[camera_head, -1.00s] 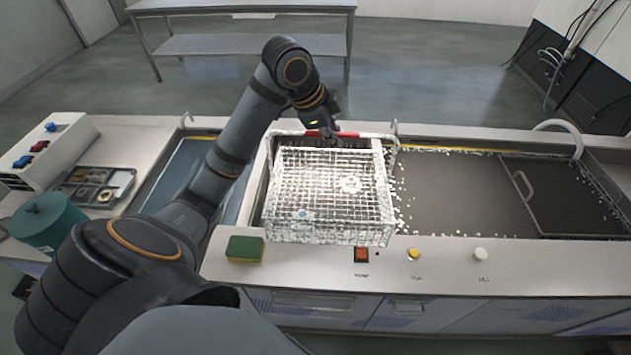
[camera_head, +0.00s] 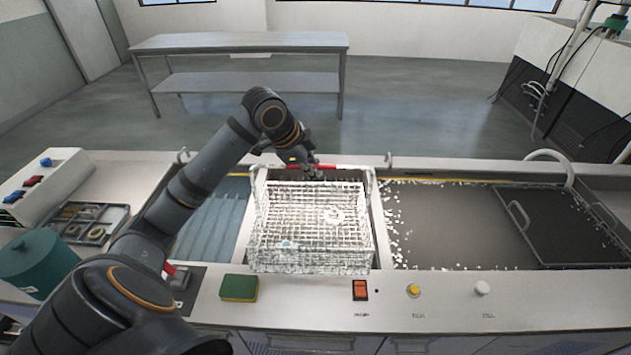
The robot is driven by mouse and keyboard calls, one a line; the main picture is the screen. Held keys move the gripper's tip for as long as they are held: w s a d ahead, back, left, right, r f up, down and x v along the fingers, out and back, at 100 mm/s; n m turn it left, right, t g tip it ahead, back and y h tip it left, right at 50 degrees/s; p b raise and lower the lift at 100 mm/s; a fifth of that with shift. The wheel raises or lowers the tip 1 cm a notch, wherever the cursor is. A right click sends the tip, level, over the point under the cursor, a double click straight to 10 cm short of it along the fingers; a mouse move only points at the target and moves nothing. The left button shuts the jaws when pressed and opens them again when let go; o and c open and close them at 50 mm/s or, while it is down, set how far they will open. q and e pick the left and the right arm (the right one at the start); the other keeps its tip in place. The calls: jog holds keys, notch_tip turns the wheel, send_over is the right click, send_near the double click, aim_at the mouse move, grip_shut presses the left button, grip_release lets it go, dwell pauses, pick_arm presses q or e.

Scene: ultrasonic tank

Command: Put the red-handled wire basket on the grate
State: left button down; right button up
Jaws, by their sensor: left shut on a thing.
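The wire basket (camera_head: 310,228) is a pale mesh box with a red grip (camera_head: 328,167) on its raised handle at the back. It is over the middle bay of the counter; I cannot tell whether it hangs clear or touches anything. A white ring-like part (camera_head: 334,216) and a small bluish part (camera_head: 288,244) show in it. My left gripper (camera_head: 313,172) is shut on the red grip at its left part. A ribbed blue-grey surface, apparently the grate (camera_head: 211,222), lies in the bay left of the basket, partly hidden by my left arm. My right gripper is out of view.
A dark tank (camera_head: 440,225) with white specks lies right of the basket, a dark handled lid (camera_head: 565,228) at its far right. A green-yellow sponge (camera_head: 239,288) and a red switch (camera_head: 360,290) are on the front ledge. A teal canister (camera_head: 38,262) and parts tray (camera_head: 83,223) stand left.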

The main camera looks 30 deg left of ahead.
pick_arm(q)
jog(key=w+a+f+p, duration=0.5)
jog(key=w+f, duration=0.3)
jog(key=f, duration=0.2)
jog(key=shift+f, duration=0.4)
jog(key=c, duration=1.9)
grip_release()
jog(key=shift+f, duration=0.1)
jog(key=o, duration=0.5)
